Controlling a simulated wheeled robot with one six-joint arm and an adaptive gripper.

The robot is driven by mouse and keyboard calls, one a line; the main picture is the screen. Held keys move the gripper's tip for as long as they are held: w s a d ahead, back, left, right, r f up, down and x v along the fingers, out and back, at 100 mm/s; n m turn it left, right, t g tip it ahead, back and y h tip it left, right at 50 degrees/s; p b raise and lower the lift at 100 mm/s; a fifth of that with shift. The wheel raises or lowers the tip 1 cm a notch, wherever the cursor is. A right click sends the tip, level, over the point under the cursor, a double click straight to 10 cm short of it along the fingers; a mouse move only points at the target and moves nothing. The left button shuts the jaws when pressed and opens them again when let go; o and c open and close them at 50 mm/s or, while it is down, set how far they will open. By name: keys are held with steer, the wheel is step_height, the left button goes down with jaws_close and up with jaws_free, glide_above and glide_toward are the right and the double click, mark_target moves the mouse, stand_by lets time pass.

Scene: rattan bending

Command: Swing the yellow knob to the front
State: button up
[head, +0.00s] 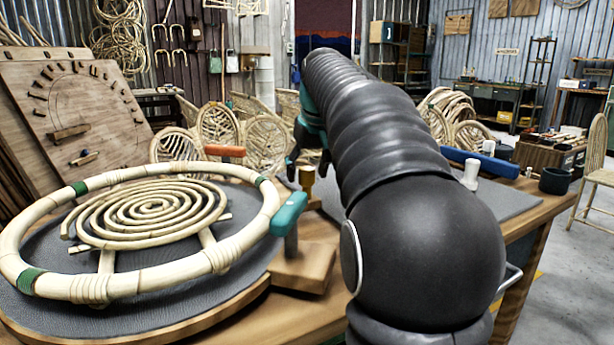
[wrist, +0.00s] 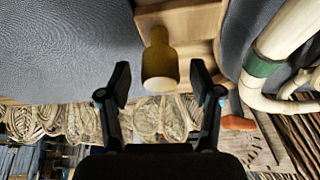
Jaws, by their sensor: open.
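The yellow knob (head: 307,177) is a small brass-coloured post on the wooden table beside the round rattan frame. In the wrist view the knob (wrist: 160,66) shows between the two open fingers of my gripper (wrist: 162,84), with a gap on each side. The fingers do not appear to touch it. A wooden piece (wrist: 180,20) lies at the knob's base.
A rattan ring (head: 245,243) with a coiled spiral (head: 150,211) lies on a grey round mat at left. An orange handle (head: 224,151) stands behind it. A white peg (head: 471,174), a blue bar (head: 480,163) and a dark cup (head: 554,181) are at right.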

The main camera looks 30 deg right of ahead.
steer(key=shift+w+f, duration=0.15)
steer(key=shift+f, duration=0.2)
jaws_close()
